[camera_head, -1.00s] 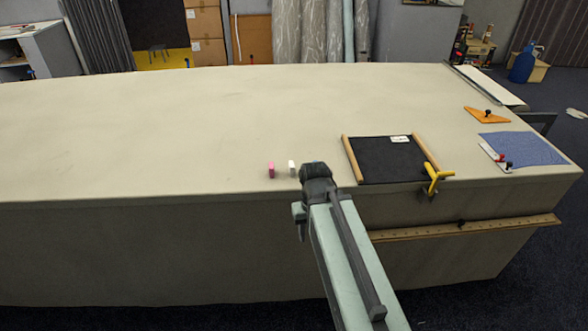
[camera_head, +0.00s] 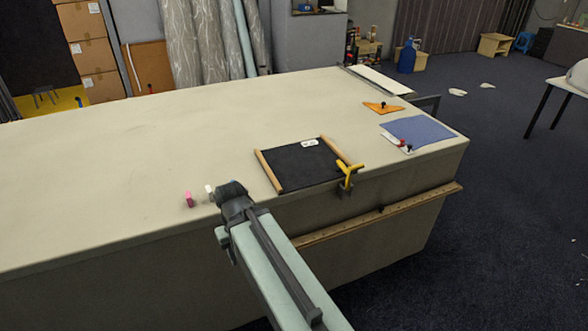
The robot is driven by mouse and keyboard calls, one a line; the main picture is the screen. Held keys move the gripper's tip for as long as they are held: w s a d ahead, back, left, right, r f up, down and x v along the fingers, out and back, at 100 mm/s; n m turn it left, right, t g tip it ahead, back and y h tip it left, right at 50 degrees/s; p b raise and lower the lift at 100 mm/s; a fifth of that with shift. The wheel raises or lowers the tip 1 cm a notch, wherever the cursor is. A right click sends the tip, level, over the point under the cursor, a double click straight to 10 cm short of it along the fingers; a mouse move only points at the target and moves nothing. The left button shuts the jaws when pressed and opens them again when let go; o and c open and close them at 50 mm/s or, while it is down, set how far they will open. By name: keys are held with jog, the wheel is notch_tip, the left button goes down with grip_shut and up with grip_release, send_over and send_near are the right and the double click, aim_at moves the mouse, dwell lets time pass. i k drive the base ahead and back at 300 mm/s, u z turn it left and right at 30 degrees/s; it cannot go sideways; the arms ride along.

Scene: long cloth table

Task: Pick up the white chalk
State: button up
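The white chalk (camera_head: 209,189) is a small upright piece near the front edge of the cloth table (camera_head: 120,150). A similar pink chalk (camera_head: 189,199) stands just left of it. My gripper (camera_head: 231,187) is at the table's front edge, close on the right of the white chalk. The dark wrist partly covers the chalk's lower right side. The fingers are hidden behind the wrist, so I cannot see whether they are open or touch anything.
A black mat with wooden rods (camera_head: 300,168) lies right of my gripper, with a yellow clamp (camera_head: 348,172) at the table edge. Farther right are a blue cloth (camera_head: 420,131) and an orange triangle (camera_head: 384,108). The table's left and middle are clear.

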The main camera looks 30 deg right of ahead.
aim_at(208, 191)
jog(key=u, duration=3.85)
jog(key=k, duration=0.7)
jog(key=z, duration=1.8)
jog(key=i, duration=1)
